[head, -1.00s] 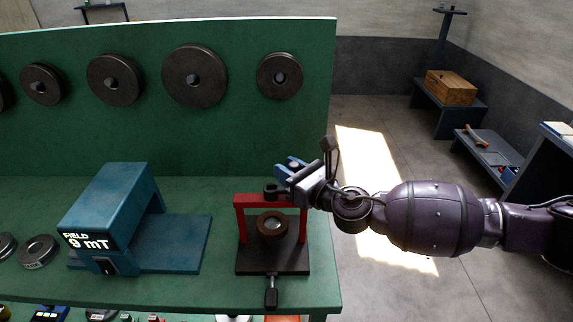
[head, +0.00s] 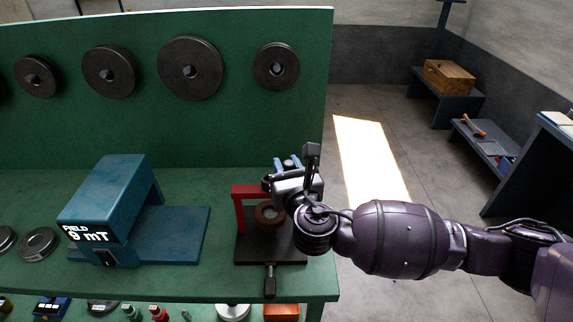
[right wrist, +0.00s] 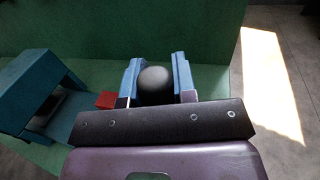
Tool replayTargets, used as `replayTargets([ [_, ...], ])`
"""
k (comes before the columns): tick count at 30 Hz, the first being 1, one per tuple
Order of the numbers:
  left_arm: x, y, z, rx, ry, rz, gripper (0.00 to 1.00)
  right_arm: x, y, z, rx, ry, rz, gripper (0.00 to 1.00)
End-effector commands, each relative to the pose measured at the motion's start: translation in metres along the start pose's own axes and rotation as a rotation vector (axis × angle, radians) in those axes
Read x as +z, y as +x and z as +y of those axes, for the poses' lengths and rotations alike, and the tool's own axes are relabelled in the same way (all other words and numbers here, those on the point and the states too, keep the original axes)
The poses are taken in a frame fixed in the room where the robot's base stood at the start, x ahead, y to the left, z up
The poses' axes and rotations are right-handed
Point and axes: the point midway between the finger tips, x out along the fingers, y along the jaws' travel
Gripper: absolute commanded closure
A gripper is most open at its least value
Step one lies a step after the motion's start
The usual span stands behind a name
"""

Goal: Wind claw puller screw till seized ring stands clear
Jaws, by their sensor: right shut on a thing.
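The claw puller has a red frame (head: 240,207) on a dark base plate (head: 245,250) near the bench's front right. A brownish ring (head: 268,215) sits under the frame, partly covered by my right arm. I cannot tell whether the ring is apart from its seat. My right gripper (head: 287,164) is over the frame's right rear side. In the right wrist view its blue fingers are shut on a dark round knob (right wrist: 154,83). A corner of the red frame (right wrist: 106,100) shows beside them. The knob's link to the screw is hidden. My left gripper is out of view.
A blue field meter (head: 105,205) reading 9 mT stands left of the puller. Dark discs (head: 190,68) hang on the green back panel. A black handle (head: 270,284) sticks out at the front of the base plate. Open floor lies to the right.

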Motion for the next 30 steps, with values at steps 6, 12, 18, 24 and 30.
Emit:
replayTargets([
  [6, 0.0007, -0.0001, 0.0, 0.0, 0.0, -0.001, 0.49, 0.001, -0.0001, 0.0004, -0.007, 0.0, -0.003, 0.98],
  [12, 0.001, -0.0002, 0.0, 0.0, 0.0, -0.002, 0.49, 0.0012, 0.0, 0.0005, -0.006, 0.0, -0.003, 0.98],
  [18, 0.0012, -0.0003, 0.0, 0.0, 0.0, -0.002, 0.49, 0.001, 0.0, 0.0004, -0.005, 0.0, -0.003, 0.49],
  [24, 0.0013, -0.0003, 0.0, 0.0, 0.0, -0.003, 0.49, 0.0006, -0.0001, 0.0003, -0.005, 0.0, -0.002, 0.49],
  [30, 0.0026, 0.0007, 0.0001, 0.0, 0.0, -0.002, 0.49, -0.0004, -0.0094, 0.0003, -0.005, 0.0, -0.001, 0.49],
])
